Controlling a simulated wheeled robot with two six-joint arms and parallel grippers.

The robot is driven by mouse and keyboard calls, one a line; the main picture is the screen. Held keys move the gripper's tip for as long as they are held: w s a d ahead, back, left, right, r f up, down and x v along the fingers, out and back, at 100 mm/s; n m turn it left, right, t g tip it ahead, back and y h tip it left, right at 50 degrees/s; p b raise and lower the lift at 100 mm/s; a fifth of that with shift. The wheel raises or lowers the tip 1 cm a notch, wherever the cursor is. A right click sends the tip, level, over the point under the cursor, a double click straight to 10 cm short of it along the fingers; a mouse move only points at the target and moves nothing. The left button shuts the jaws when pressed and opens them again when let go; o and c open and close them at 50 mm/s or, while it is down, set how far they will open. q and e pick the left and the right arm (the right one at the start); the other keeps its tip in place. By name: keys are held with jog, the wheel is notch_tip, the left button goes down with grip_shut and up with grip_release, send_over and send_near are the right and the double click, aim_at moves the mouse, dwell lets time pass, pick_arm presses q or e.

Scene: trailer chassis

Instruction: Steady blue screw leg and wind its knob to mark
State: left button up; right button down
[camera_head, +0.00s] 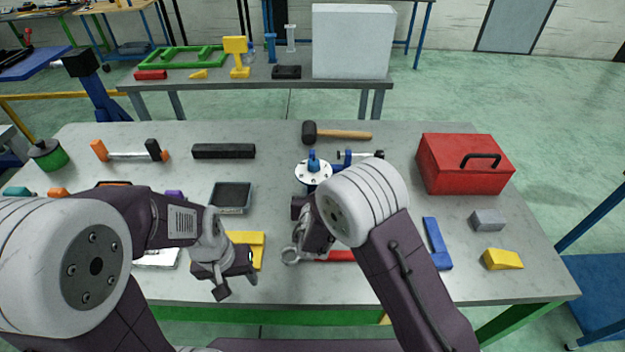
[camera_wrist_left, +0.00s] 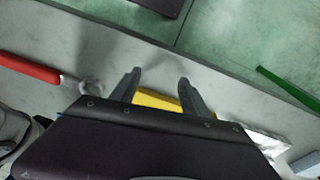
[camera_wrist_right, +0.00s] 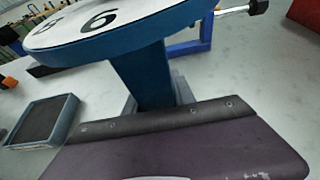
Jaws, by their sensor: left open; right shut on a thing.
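The blue screw leg stands on the table in the head view, with a white dial (camera_head: 313,173) and a blue knob (camera_head: 313,158) on top. In the right wrist view the dial (camera_wrist_right: 110,25) shows dark numerals above the leg's blue post (camera_wrist_right: 145,78). My right gripper (camera_head: 299,207) is shut on the post below the dial; its fingers are mostly hidden. My left gripper (camera_head: 238,283) is open and empty near the table's front, apart from the leg. In the left wrist view its fingers (camera_wrist_left: 157,78) are spread above a yellow piece (camera_wrist_left: 155,101). The mark cannot be made out.
A red-handled tool (camera_head: 340,256) lies in front of my right gripper. A grey tray (camera_head: 231,197) lies left of the leg, a hammer (camera_head: 340,133) behind it. A red toolbox (camera_head: 464,163), a blue angle piece (camera_head: 437,243) and a yellow wedge (camera_head: 502,259) are on the right.

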pick_arm(q)
jog(key=d+n, duration=0.1)
jog(key=n, duration=0.1)
jog(key=w+d+r+n+h, duration=0.1)
jog(key=n, duration=0.1)
jog(key=d+n+h, duration=0.1)
jog(key=n, duration=0.2)
jog(key=shift+w+d+r, duration=0.2)
jog(key=shift+d+r, duration=0.1)
jog(key=shift+r, duration=0.1)
jog(key=w+d+r+n+t+h, duration=0.2)
jog(key=w+d+r+n+h, duration=0.25)
jog(key=n, duration=0.35)
jog(key=n+t+h, duration=0.3)
jog(key=n+t, duration=0.4)
jog(key=n, duration=0.3)
send_near(312, 162)
jog(key=shift+g+y, duration=0.3)
jog(key=shift+y, duration=0.05)
jog(key=x, duration=1)
jog(key=shift+w+d+r, duration=0.15)
jog(key=shift+w+d, duration=0.1)
jog(key=shift+d, duration=0.05)
grip_shut()
